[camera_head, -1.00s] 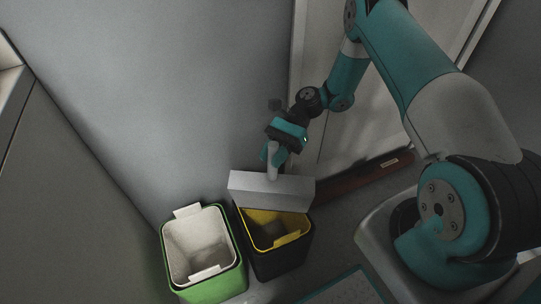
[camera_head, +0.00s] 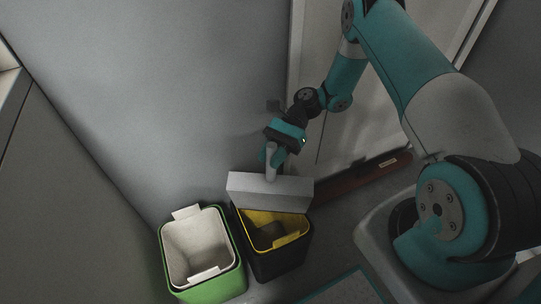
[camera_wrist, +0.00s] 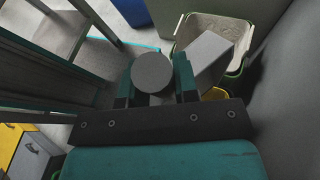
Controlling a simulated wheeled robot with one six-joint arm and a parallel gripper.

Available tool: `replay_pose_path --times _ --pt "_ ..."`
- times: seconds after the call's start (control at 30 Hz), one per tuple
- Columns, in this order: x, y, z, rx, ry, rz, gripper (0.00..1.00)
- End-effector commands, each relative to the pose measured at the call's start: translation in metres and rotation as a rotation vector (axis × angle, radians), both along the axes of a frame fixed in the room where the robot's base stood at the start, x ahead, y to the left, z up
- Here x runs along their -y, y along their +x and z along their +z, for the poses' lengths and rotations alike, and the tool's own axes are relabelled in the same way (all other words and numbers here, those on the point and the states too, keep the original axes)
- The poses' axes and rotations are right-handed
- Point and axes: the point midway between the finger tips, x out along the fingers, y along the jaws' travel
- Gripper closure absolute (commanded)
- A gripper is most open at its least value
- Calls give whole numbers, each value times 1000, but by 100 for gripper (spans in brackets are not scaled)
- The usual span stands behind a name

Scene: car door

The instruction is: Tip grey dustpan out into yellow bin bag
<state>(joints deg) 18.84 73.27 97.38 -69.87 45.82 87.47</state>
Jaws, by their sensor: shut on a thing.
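My gripper (camera_head: 272,158) is shut on the handle of the grey dustpan (camera_head: 270,190). In the wrist view the gripper (camera_wrist: 157,78) has its two fingers on either side of the round handle end, with part of the dustpan (camera_wrist: 208,58) beyond. The dustpan is over the back edge of a black bin lined with a yellow bin bag (camera_head: 291,238). Its wide pan hides the back of that bin's opening. A sliver of the yellow bag (camera_wrist: 214,94) shows in the wrist view. I cannot see whether anything lies in the pan.
A green bin (camera_head: 215,284) with a white liner (camera_head: 190,240) stands left of the black bin. A wall (camera_head: 180,90) is behind both bins. A pale door (camera_head: 360,120) with a dark red strip (camera_head: 350,181) at its foot is to the right.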

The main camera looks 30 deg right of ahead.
Motion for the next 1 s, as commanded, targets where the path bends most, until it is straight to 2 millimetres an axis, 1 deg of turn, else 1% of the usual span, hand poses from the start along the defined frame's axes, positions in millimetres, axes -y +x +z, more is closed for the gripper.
replay_pose_path --times 0.47,0.57,0.9,1.0 --pt "0 0 2 1 0 0 100" --pt "0 0 8 1 0 0 100" --pt "0 0 45 0 0 0 100" --pt "0 0 52 0 0 0 100"
